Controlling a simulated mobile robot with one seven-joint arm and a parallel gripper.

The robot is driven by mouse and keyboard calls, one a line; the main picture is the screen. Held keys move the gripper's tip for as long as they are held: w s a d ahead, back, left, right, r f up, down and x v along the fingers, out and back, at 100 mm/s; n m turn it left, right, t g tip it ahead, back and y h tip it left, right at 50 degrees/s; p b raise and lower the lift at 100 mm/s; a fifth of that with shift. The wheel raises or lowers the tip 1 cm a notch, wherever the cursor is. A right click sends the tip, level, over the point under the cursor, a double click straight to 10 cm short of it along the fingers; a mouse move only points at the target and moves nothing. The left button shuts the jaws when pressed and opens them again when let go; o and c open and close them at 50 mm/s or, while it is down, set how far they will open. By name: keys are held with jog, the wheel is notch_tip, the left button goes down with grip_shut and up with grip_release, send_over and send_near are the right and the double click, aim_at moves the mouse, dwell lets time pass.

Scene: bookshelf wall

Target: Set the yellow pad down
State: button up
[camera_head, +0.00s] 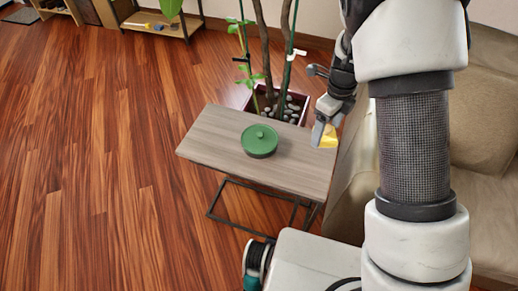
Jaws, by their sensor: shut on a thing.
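The yellow pad (329,138) shows as a small yellow patch at the right end of the small wooden side table (215,143). My gripper (323,130) is shut on the pad, and its fingers hide part of it. The pad is at or just above the table's far right corner; I cannot tell whether it touches the top. My arm comes down from the upper right of the view.
A planter with stones (285,105) and tall stems is behind the table. A beige sofa (485,120) is at the right. The tabletop's left and front right parts are clear.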

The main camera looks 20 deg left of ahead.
jog(key=f+m, duration=0.1)
jog(key=a+m, duration=0.1)
jog(key=a+f+m+b, duration=0.1)
jog(key=m, duration=0.1)
jog(key=shift+w+a+f, duration=0.2)
jog(key=shift+w+f, duration=0.05)
jog(key=shift+f, duration=0.05)
notch_tip(320, 180, down, 10)
jog(key=shift+r+b, duration=0.1)
jog(key=shift+b, duration=1.15)
jog(key=shift+f, duration=0.2)
jog(key=o, duration=0.9)
jog(key=shift+o, duration=0.2)
